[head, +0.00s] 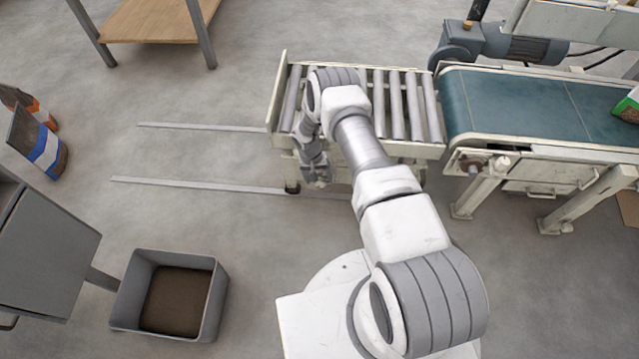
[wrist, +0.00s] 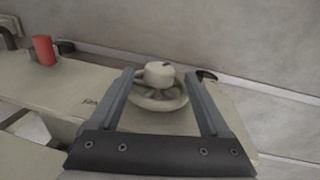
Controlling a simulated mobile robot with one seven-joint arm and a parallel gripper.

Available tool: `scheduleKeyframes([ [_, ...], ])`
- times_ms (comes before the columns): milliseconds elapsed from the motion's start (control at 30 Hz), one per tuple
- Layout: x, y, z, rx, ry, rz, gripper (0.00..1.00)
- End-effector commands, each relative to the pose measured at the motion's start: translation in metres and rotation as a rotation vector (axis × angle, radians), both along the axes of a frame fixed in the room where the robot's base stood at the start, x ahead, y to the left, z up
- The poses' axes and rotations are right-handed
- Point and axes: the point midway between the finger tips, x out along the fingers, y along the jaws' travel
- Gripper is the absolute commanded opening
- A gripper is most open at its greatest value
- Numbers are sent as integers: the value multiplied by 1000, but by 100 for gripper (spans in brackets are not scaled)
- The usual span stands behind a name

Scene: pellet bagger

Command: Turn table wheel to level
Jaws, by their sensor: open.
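The table wheel (wrist: 160,90) is a pale handwheel with spokes and a raised round hub, seen in the wrist view on a cream panel of the roller table. My gripper (wrist: 160,75) is open, with one finger on each side of the wheel in that picture. I cannot tell whether the fingers touch the rim. In the head view the roller table (head: 410,148) stands in front of me, and my arm reaches over its left part. My gripper (head: 317,172) hangs at the table's near side there, and the wheel is hidden.
A red upright piece (wrist: 43,50) stands on the panel, left of the wheel. A green conveyor belt (head: 530,108) adjoins the table on the right. Two floor rails (head: 200,186) run left from the table. A grey bin (head: 217,300) stands at lower left; the floor between is clear.

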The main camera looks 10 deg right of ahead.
Motion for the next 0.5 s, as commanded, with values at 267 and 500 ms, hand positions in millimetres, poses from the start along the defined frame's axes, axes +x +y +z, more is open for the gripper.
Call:
scheduleKeyframes([
  [267,0,-3,-18,0,0,-1,81],
  [500,0,-3,-18,0,0,0,79],
])
